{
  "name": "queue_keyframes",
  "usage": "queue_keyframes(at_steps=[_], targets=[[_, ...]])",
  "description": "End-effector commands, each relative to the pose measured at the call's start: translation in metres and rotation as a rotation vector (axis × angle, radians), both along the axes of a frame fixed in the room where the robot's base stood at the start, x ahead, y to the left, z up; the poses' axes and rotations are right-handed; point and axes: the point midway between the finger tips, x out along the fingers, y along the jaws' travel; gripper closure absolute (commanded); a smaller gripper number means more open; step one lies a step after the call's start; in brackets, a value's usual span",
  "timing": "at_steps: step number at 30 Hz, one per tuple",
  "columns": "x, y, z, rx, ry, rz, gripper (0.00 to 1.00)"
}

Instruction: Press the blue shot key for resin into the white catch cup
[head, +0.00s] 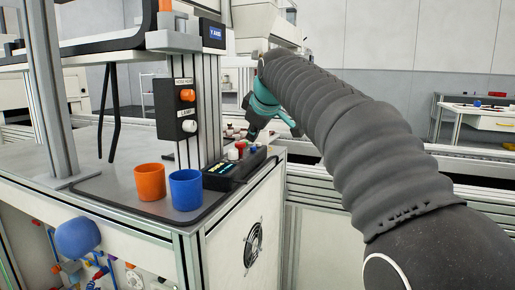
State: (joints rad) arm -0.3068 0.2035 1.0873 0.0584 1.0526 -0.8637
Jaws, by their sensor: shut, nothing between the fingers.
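A dark control box (222,177) with a small lit display sits at the right edge of the grey bench top. Small keys stand on it: a blue key (253,150), a red key (241,145) and a white key (233,154). My gripper (252,133), teal with dark fingers, is shut and empty, pointing down just above the box's far end, near the blue key. I cannot tell whether the fingertips touch a key. I cannot make out a white catch cup; an orange cup (150,183) and a blue cup (186,191) stand left of the box.
A dark switch box (175,109) with orange and white knobs hangs on the metal post (208,90) behind the cups. A metal rail (320,200) runs right of the bench.

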Motion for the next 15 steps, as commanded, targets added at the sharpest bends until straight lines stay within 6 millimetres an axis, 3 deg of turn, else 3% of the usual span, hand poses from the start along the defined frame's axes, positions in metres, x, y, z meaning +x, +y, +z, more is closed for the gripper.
queue_keyframes(at_steps=[15], targets=[[0.0033,-0.0001,-0.0076,0.000,0.000,0.000,1.00]])
